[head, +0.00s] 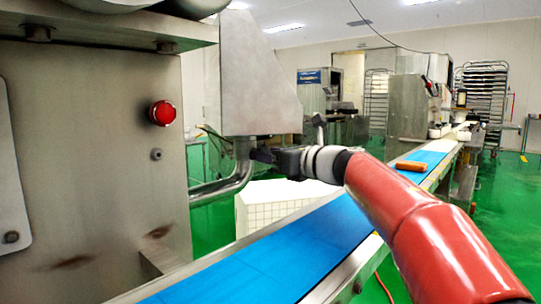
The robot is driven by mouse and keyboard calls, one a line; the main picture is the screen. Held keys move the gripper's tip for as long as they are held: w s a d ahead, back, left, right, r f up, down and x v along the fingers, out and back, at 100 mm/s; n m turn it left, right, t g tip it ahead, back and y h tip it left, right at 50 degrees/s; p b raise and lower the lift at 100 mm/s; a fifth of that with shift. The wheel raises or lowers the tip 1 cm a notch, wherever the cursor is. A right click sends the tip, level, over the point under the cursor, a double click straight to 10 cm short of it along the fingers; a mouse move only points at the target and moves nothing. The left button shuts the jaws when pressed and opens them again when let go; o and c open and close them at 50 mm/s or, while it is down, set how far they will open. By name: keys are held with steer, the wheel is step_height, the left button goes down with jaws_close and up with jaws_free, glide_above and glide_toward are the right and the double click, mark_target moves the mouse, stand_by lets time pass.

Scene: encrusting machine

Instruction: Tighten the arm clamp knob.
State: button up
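My red arm reaches in from the lower right. My gripper (264,154), small and dark, points left at the curved metal pipe arm (240,172) below the machine's grey hopper housing (258,75). Its fingertips are beside or against the pipe arm's upright part; I cannot tell whether they touch. No clamp knob shows clearly between the fingers, and the gripper may hide it. A small grey T-shaped handle (319,120) stands up just behind my wrist; I cannot tell whether it is the clamp knob. The finger opening is too small to make out.
The steel machine body (95,150) fills the left, with a red stop button (163,113) on it. A blue conveyor belt (290,246) runs below my arm, with an orange-brown piece (411,166) farther along. A white tiled block (282,197) stands behind the belt. Green floor is open at right.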

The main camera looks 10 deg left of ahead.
steer(key=c, duration=0.9)
steer(key=shift+o, duration=0.2)
steer(key=m+p, duration=0.2)
steer(key=shift+r+m+p, duration=0.3)
steer(key=shift+r+p, duration=0.05)
steer(key=shift+f+m+p, duration=0.35)
steer(key=shift+m+p, duration=0.15)
steer(key=shift+m, duration=0.7)
steer(key=o, duration=1)
